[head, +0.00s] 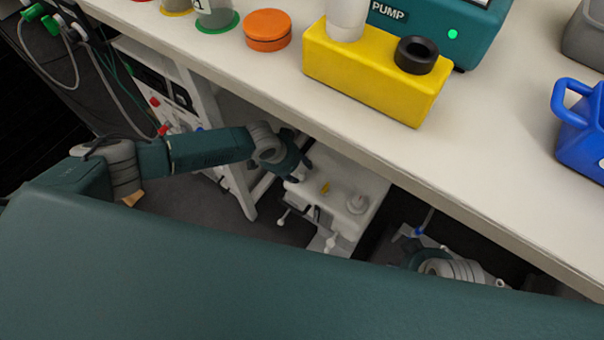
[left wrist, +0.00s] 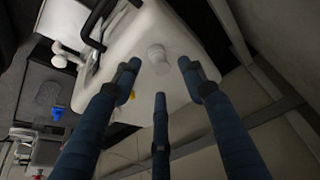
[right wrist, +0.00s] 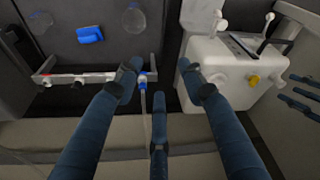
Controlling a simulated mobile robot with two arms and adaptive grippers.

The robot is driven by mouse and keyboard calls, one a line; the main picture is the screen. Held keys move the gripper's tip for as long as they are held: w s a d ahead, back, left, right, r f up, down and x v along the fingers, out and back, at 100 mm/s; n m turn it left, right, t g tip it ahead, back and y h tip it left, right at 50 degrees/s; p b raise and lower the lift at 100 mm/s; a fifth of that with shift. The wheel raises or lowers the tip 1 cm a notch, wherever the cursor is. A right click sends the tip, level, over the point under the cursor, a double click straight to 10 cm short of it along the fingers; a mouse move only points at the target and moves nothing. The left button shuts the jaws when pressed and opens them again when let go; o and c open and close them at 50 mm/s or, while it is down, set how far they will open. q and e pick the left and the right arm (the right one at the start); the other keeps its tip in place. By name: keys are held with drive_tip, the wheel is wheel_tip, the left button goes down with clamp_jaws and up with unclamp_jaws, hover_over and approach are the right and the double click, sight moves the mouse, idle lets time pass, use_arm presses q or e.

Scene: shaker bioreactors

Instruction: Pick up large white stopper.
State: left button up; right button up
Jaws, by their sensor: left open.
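The large white stopper (left wrist: 157,55) stands up from the top of a white tank (left wrist: 205,25) under the bench. In the head view the stopper (head: 357,204) is at the right part of the tank's top. My left gripper (left wrist: 160,82) is open and empty, its fingers spread, with the stopper visible beyond and between the fingertips. In the head view the left gripper (head: 300,168) is at the tank's left back edge, apart from the stopper. My right gripper (right wrist: 159,82) is open, with a blue-fitted tube (right wrist: 143,85) visible beyond its fingers.
The bench (head: 480,140) overhangs close by, carrying a yellow block (head: 370,75), an orange lid (head: 267,30), a pump (head: 470,25) and a blue jug (head: 585,130). A yellow knob (right wrist: 253,80) and a black handle (left wrist: 98,25) are on the tank.

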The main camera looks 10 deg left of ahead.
sight(302, 171)
use_arm(q)
drive_tip(key=b+x, duration=0.1)
drive_tip(key=x, duration=0.2)
drive_tip(key=shift+w, duration=0.1)
drive_tip(key=shift+w+f, duration=0.1)
drive_tip(key=c, duration=1)
use_arm(e)
drive_tip(key=v, duration=0.5)
drive_tip(key=shift+d+r, duration=0.1)
drive_tip(key=shift+r, duration=0.35)
